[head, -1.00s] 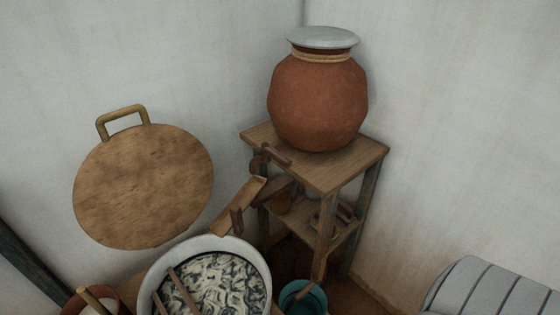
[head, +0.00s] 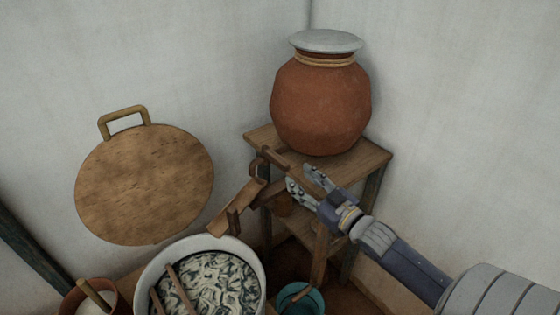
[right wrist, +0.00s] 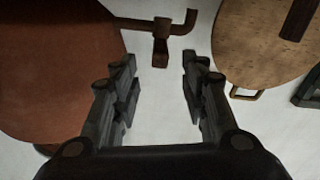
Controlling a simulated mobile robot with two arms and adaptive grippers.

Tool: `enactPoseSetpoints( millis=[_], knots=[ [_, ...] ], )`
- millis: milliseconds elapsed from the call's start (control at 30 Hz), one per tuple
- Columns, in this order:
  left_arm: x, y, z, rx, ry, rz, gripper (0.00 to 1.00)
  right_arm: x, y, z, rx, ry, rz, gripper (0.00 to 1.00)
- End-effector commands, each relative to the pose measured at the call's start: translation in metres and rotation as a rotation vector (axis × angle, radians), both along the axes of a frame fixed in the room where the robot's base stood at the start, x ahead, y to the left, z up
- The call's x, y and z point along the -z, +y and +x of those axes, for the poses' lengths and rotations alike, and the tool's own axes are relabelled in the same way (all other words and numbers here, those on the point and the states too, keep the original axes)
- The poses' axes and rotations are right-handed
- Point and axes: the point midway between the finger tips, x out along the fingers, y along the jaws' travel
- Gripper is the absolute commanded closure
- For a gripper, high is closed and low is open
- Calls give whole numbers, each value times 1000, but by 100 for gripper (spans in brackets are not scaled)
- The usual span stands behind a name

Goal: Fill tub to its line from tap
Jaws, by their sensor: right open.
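A brown tap (head: 260,165) sticks out low on the left side of the clay pot (head: 318,105). The tap (right wrist: 161,40) shows in the right wrist view, ahead of the gap between my fingers. A pale-rimmed tub (head: 256,270) stands at the bottom of the head view, with mottled black-and-white contents and sticks across it. No fill line can be made out. My right gripper (head: 302,180) is open and empty, in front of the stand, right of and slightly below the tap, apparently apart from it. My left gripper is not in view.
A wooden trough (head: 238,207) slopes from under the tap towards the tub. The pot stands on a wooden stand (head: 365,158). A round wooden lid (head: 145,185) leans at the wall. A teal bucket (head: 302,299) and a brown pot (head: 72,302) stand low. The right wall side is clear.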

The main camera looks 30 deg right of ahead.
Motion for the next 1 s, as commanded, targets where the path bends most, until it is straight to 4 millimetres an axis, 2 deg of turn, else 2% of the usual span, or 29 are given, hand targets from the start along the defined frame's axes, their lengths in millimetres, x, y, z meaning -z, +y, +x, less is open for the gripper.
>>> enactPoseSetpoints(
  millis=[167,700,1000],
  knots=[
    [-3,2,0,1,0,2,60,-2,1,16,0,-3,1,60],
    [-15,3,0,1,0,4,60,-1,7,89,1,1,0,60],
    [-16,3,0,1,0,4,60,1,8,105,0,2,-1,60]
  ],
)
